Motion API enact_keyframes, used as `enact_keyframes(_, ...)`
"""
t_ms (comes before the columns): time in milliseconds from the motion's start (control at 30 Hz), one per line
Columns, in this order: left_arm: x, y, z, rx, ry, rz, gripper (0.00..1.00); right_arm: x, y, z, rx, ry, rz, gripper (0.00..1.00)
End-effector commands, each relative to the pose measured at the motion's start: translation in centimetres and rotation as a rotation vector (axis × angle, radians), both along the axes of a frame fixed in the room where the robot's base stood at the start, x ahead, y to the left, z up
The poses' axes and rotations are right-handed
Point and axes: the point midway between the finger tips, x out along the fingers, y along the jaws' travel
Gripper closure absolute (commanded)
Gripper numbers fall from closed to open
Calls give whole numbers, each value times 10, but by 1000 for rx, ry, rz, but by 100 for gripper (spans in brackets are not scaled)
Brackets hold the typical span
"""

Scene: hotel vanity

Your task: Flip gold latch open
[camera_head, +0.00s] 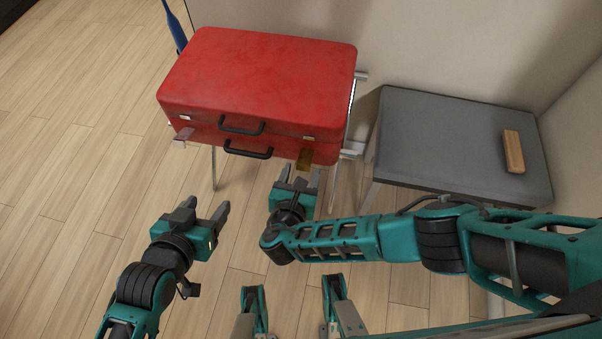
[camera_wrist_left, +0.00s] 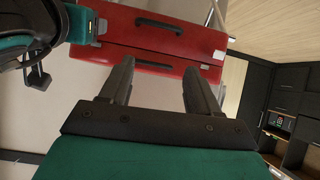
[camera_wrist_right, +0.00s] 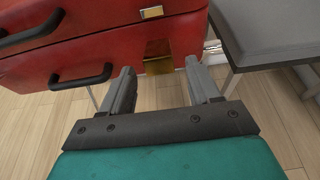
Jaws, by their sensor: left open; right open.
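A red suitcase (camera_head: 262,75) lies flat, its lid shut on its lower half. The gold latch (camera_head: 304,159) is at the front right of the suitcase. In the right wrist view the gold latch flap (camera_wrist_right: 158,58) is on the lower half, apart from a small metal plate (camera_wrist_right: 151,13) on the lid. My right gripper (camera_head: 301,174) is open and empty just in front of this latch, which lies between its fingers in the wrist view. A second latch (camera_head: 184,134) is at the front left. My left gripper (camera_head: 208,208) is open and empty, away from the suitcase.
The suitcase sits on a metal-legged stand (camera_head: 214,170). A grey cushioned bench (camera_head: 440,140) stands to the right, with a wooden block (camera_head: 513,151) on it. A wall is behind. A blue object (camera_head: 175,28) stands behind the suitcase at left. The wooden floor (camera_head: 75,180) at left is clear.

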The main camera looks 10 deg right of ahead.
Motion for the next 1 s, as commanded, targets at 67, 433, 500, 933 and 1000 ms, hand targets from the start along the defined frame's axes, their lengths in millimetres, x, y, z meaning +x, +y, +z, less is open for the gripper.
enact_keyframes(67,0,0,3,-2,0,3,38,-6,2,2,1,3,1,38)
enact_keyframes(433,-1,7,16,9,-7,19,38,-73,24,28,2,6,1,38)
enact_keyframes(500,-3,11,15,14,-5,24,38,-85,28,33,2,5,1,38)
enact_keyframes(933,-5,14,15,23,-4,28,38,-116,38,42,0,0,0,38)
enact_keyframes(1000,-5,14,14,24,-4,27,38,-115,38,42,0,1,0,38)
